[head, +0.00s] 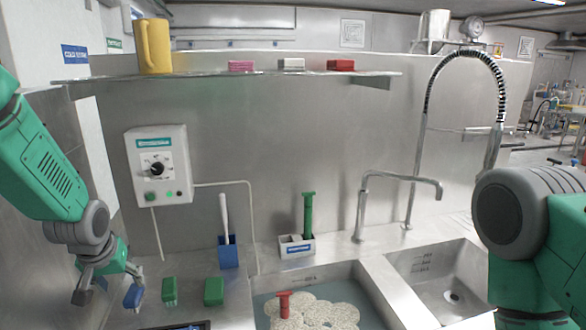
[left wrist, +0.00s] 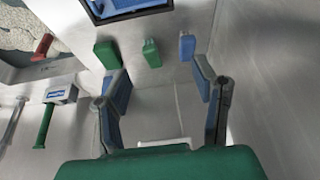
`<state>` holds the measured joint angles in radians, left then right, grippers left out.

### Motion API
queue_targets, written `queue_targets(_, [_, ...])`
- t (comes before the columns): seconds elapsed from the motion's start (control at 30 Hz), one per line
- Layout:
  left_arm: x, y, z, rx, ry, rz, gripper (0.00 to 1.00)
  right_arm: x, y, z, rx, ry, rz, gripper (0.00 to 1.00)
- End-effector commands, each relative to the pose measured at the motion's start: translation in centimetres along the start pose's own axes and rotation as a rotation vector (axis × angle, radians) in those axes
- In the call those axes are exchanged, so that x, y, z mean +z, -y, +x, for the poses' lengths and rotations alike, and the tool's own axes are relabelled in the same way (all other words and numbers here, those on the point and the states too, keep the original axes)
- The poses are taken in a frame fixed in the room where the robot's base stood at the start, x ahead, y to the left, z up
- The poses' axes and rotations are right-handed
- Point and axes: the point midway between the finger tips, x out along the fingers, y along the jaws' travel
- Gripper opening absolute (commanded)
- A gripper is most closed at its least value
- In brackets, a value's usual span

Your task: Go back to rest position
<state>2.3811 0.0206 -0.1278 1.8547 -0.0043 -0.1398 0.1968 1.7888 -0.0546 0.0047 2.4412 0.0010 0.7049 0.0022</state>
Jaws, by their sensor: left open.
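My left gripper (head: 106,286) is at the lower left of the head view, with its fingers pointing down over the steel counter. In the left wrist view its two blue-padded fingers (left wrist: 160,82) are spread apart with nothing held between them. My right arm shows at the right edge of the head view, but its gripper is out of sight.
Two green blocks (head: 169,290) (head: 214,291) and a blue block (left wrist: 187,46) stand near the left gripper. A wall control box (head: 158,165), a shelf (head: 230,76), a blue holder (head: 228,252) and a tall faucet (head: 425,115) surround the sinks (head: 440,275).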

Motion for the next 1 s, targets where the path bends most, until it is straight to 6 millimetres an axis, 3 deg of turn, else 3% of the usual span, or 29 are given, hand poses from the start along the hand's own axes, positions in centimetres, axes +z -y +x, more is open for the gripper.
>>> queue_targets(0.27, [5.4,0.1,3.7,0.000,0.058,0.034,0.53,-0.1,0.0,0.0,0.000,-0.002,0.000,0.40])
queue_targets(0.47, [11.3,0.4,6.2,0.004,0.106,0.069,0.53,-0.1,0.0,0.0,0.000,-0.002,0.000,0.40])
queue_targets(0.57, [15.4,0.7,7.6,0.007,0.142,0.091,0.53,-0.1,0.0,0.0,0.000,-0.001,0.000,0.40])
queue_targets(0.73, [25.2,1.5,9.5,0.018,0.230,0.143,0.53,0.0,0.0,0.0,0.000,-0.001,0.000,0.40])
queue_targets(0.8, [29.6,2.0,9.6,0.024,0.268,0.165,0.53,0.0,0.0,0.0,0.000,-0.001,0.000,0.40])
queue_targets(1.0, [39.7,3.2,7.9,0.043,0.358,0.217,0.53,0.0,0.0,0.0,0.000,-0.001,0.000,0.40])
